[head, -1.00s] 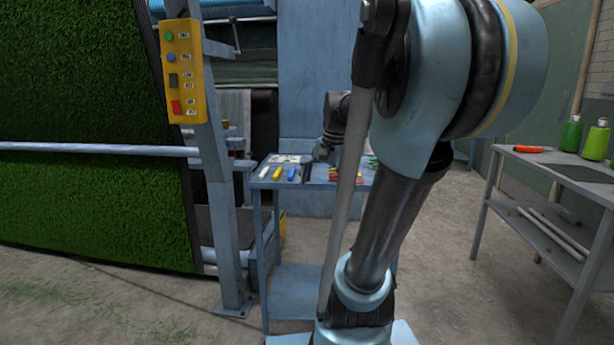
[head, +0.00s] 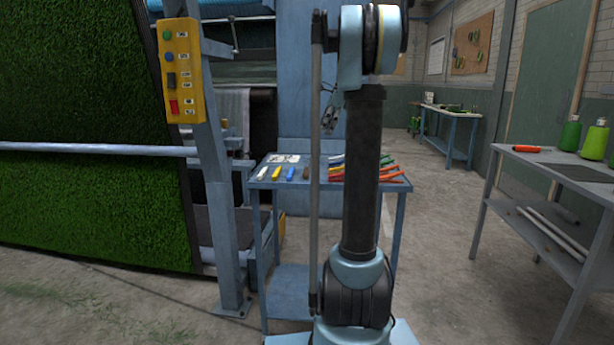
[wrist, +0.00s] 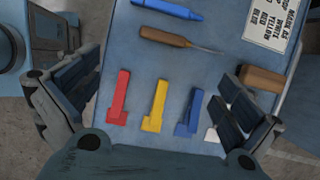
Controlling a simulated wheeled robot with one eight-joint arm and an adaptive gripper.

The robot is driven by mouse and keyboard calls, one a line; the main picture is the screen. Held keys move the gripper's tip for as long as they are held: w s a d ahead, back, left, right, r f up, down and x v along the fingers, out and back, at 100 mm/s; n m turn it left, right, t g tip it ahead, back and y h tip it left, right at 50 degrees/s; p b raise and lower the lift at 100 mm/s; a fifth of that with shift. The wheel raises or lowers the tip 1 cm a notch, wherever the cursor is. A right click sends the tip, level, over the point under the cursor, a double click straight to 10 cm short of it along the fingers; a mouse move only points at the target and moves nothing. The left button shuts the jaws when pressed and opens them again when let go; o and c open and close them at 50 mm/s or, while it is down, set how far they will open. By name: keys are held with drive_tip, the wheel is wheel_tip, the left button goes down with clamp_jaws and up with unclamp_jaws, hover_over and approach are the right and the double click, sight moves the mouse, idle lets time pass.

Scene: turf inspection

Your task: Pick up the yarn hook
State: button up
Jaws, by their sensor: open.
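The yarn hook (wrist: 166,37), with a brown wooden handle and a thin metal shaft, lies on the blue table (wrist: 110,150) in the upper middle of the wrist view. Its handle also shows in the head view (head: 305,173), beside my arm. My gripper (wrist: 158,98) is open and empty above the table, its fingers wide apart. The hook lies above the gap between the fingertips in the wrist view, apart from both. In the head view, my arm hides much of the gripper.
Red (wrist: 119,97), yellow (wrist: 155,107) and blue (wrist: 187,116) pieces lie between my fingers in the wrist view. A blue crayon (wrist: 167,9) lies beside the hook. A brown block (wrist: 262,78) and a lettered card (wrist: 273,22) lie at right. A workbench (head: 560,185) stands at right.

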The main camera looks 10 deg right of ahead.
approach(307, 170)
drive_tip(key=x, duration=0.9)
drive_tip(key=shift+s+a+r, duration=0.1)
drive_tip(key=shift+s, duration=0.1)
drive_tip(key=c, duration=1.1)
drive_tip(key=shift+r, duration=0.15)
wheel_tip(307, 170, up, 9)
drive_tip(key=shift+f, duration=4.55)
